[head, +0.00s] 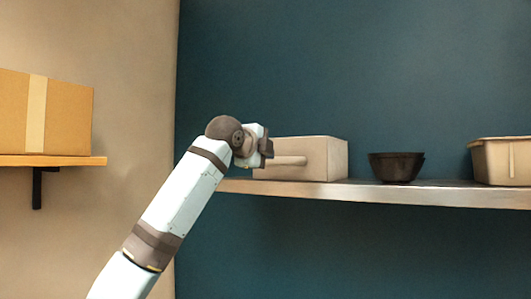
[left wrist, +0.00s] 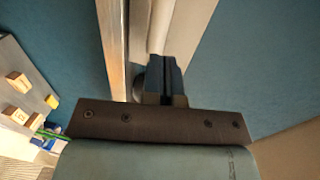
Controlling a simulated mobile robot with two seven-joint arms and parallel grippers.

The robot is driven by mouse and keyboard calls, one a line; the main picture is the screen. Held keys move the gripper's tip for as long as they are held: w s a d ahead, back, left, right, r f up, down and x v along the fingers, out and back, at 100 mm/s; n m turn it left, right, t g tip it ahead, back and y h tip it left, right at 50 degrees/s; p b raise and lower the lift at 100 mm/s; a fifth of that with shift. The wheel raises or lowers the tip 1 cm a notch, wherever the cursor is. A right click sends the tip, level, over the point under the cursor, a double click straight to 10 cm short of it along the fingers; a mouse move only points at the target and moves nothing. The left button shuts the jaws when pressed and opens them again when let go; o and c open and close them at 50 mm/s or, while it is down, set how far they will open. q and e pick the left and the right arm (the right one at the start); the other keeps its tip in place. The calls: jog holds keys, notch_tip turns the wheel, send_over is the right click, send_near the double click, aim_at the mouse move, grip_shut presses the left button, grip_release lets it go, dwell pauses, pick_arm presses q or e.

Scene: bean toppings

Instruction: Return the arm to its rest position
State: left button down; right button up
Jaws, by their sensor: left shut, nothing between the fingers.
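My left arm reaches up from the lower left in the head view. Its gripper (head: 265,146) is in front of the left end of a beige box with a protruding rounded bar (head: 318,155), which stands on the wall shelf (head: 440,192). In the left wrist view the left gripper (left wrist: 165,65) has its two dark fingers together with nothing between them. The pale surface of an object on the shelf lies beyond the fingers there; I cannot tell whether they touch it. My right gripper is in neither view.
A dark bowl (head: 396,167) and a beige bin (head: 503,160) stand farther right on the shelf. A cardboard box (head: 62,115) sits on a wooden shelf (head: 60,161) at left. The left wrist view shows a pale surface with small wooden blocks (left wrist: 18,82) below.

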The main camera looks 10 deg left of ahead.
pick_arm(q)
jog(key=shift+b+v, duration=1.25)
jog(key=shift+v, duration=3.45)
jog(key=w+f+n+g, duration=0.1)
jog(key=w+f+n, duration=0.2)
jog(key=f, duration=1.2)
jog(key=w+f+n, duration=0.2)
jog(key=w+f, duration=0.2)
jog(key=f, duration=1.1)
jog(key=s+f+n, duration=0.2)
jog(key=s+f, duration=0.1)
jog(key=f, duration=0.8)
jog(key=s+f+n, duration=0.2)
jog(key=s+f, duration=0.1)
jog(key=f, duration=0.8)
jog(key=s+f+n+g+y+p, duration=0.15)
jog(key=s+f+n, duration=0.45)
jog(key=s+f, duration=1.4)
jog(key=s+a+f+n, duration=0.1)
jog(key=s+f+n, duration=0.1)
jog(key=s+f, duration=0.3)
jog(key=s+a+f+n+g, duration=0.1)
jog(key=s+f, duration=0.5)
jog(key=s, duration=0.7)
jog(key=shift+s+a+f+n+y, duration=0.2)
jog(key=shift+s+a+n+y, duration=0.15)
jog(key=shift+a+n, duration=0.15)
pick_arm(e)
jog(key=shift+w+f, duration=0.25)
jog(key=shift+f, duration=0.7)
